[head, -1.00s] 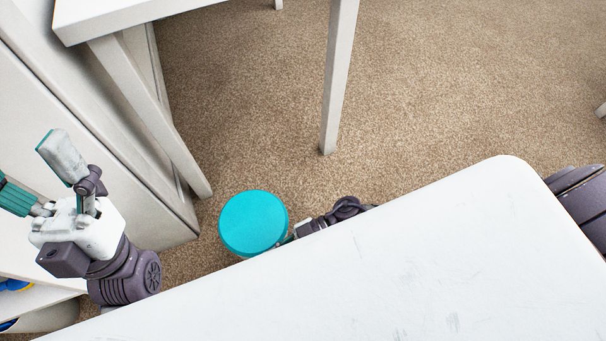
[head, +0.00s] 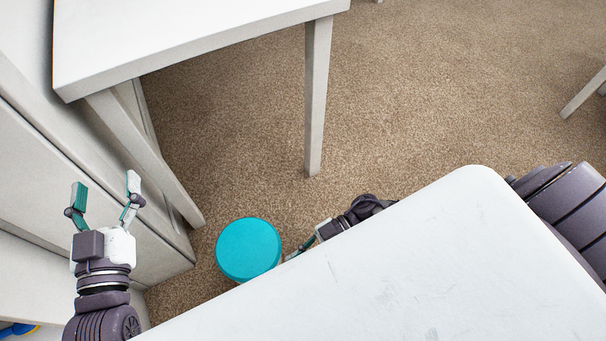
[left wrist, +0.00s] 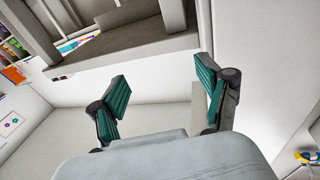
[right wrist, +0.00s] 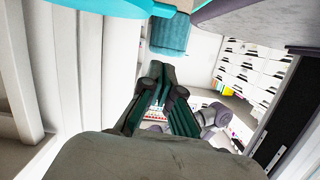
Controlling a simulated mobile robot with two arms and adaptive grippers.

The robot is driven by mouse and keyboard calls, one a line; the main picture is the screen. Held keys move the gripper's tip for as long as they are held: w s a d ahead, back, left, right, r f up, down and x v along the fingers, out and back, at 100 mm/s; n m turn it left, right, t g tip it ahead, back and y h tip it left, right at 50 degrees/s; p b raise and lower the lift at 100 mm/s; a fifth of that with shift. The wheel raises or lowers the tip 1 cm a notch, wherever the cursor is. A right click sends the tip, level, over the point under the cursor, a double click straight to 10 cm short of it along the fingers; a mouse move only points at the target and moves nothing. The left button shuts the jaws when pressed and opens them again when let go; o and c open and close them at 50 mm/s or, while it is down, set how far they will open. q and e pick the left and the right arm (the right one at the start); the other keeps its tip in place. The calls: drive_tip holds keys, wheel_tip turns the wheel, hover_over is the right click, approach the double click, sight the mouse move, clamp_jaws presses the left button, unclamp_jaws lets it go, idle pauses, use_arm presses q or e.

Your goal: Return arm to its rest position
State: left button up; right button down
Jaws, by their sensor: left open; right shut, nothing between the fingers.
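My left gripper (head: 106,187) is open and empty at the left of the head view, fingers pointing up the picture, in front of the white cabinet front. Its two green-padded fingers stand wide apart in the left wrist view (left wrist: 165,100). My right gripper (head: 297,250) shows only partly in the head view, close to the right side of a round turquoise top (head: 248,248); I cannot tell whether they touch. In the right wrist view its fingers (right wrist: 158,95) are together with nothing between them.
A white table (head: 200,40) stands at the upper left, its leg (head: 318,100) on the brown carpet (head: 430,90). The white cabinet (head: 40,165) is close beside my left arm. Open carpet lies right of the table. White drawers (right wrist: 255,70) show in the right wrist view.

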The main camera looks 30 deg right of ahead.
use_arm(q)
drive_tip(key=shift+a+f+g+y, duration=0.1)
drive_tip(key=shift+f+g+y, duration=0.25)
drive_tip(key=shift+f, duration=0.4)
use_arm(e)
drive_tip(key=shift+v, duration=0.95)
